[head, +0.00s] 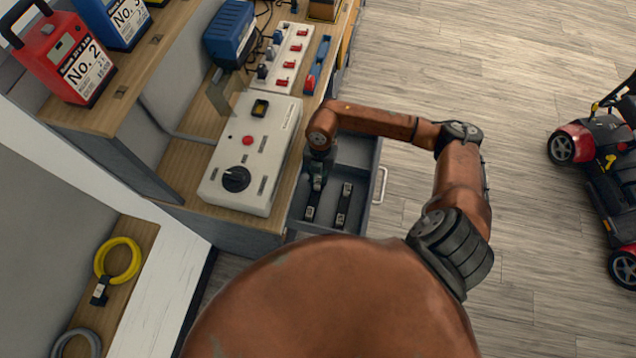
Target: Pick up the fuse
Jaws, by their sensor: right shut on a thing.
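An open grey drawer (357,155) sticks out under the workbench and holds two dark fuses with pale metal ends. My right gripper (316,188) reaches down into the drawer and is shut on the left fuse (310,212). The gripper hides the upper part of that fuse. I cannot tell whether it is lifted off the drawer floor. The other fuse (343,205) lies just to the right, apart from the gripper. My left gripper is not in view.
A white control box (252,150) with a black knob stands on the bench beside the drawer. A power strip (288,58) and blue charger (231,34) sit behind it. Numbered battery packs (75,60) stand on the shelf. Floor at right is clear up to a red scooter (606,150).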

